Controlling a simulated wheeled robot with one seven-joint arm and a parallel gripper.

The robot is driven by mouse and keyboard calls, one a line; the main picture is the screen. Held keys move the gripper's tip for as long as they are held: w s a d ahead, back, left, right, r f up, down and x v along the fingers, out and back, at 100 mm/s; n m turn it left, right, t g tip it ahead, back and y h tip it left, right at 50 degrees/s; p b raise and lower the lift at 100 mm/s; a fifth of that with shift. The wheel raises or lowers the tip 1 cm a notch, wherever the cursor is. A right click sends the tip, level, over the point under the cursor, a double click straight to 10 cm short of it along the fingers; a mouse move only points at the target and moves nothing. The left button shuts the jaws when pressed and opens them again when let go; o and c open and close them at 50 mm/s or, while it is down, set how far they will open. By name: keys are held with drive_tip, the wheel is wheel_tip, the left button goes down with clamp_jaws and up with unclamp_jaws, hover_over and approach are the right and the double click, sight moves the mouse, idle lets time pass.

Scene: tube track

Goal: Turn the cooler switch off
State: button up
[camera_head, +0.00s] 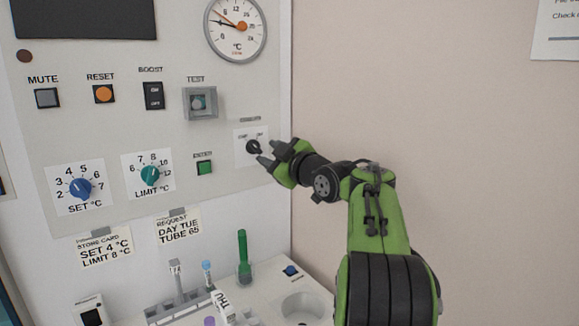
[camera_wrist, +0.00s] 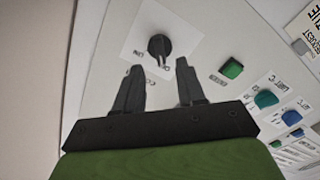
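The pointer seems to lie nearer the label on the right in the wrist view. My gripper (camera_head: 266,153) is just right of the knob in the head view. In the wrist view my gripper (camera_wrist: 159,67) is open and empty, its fingertips short of the knob, one toward each side.
A green button (camera_head: 204,168), a grey-framed test switch (camera_head: 200,103) and a black boost rocker (camera_head: 153,96) are left of the knob. Blue (camera_head: 80,188) and teal (camera_head: 150,175) dials are further left. A tube rack (camera_head: 185,302) stands below.

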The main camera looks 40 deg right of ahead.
drive_tip(key=s, duration=1)
drive_tip(key=shift+s+a+b, duration=0.35)
